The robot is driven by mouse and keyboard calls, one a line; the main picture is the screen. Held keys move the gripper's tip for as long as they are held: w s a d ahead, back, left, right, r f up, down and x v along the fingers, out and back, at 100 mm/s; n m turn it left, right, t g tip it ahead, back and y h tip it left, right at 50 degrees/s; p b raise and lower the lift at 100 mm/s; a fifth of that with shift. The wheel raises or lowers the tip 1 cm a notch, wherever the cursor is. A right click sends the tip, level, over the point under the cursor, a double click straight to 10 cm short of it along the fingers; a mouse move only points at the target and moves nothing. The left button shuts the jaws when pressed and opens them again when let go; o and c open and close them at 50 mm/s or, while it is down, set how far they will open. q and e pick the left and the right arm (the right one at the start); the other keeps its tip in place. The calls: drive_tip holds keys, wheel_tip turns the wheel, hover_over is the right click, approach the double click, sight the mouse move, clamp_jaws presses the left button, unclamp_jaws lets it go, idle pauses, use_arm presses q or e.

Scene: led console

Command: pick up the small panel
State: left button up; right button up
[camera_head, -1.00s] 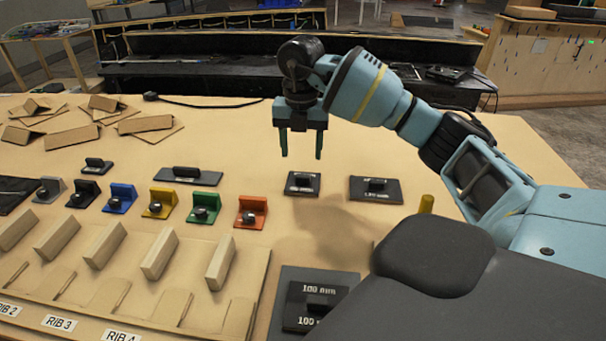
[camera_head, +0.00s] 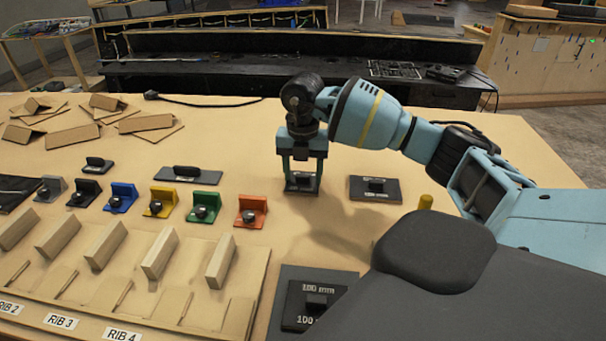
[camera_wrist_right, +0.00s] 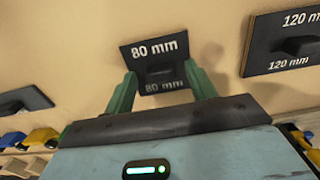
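The small panel (camera_head: 301,190) is a dark square plate with a raised black handle, lying flat on the wooden table. In the right wrist view it is marked "80 mm" (camera_wrist_right: 139,51). My right gripper (camera_head: 302,176) points straight down over it. Its two green fingers are apart, one on each side of the handle; in the wrist view the gripper (camera_wrist_right: 162,76) shows a gap between each finger and the handle. Whether the fingertips touch the plate I cannot tell. My left gripper is out of view.
A larger "120 mm" panel (camera_head: 375,190) lies just to the right. A "100 mm" panel (camera_head: 298,313) sits nearer, on a dark base. A yellow peg (camera_head: 425,202) is at the right.

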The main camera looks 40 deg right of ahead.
sight(302, 175)
drive_tip(key=c, duration=1)
drive_tip(key=shift+r, duration=0.1)
drive_tip(key=shift+r, duration=0.6)
wheel_tip(302, 175, up, 2)
drive_tip(key=shift+r, duration=0.25)
drive_tip(key=s+a, duration=0.2)
drive_tip(key=s, duration=0.2)
drive_tip(key=s+a, duration=0.2)
drive_tip(key=s, duration=0.3)
drive_tip(key=s+a+r, duration=0.1)
drive_tip(key=s+a, duration=0.2)
drive_tip(key=s, duration=0.2)
drive_tip(key=shift+s, duration=0.15)
drive_tip(key=shift+a+r, duration=0.1)
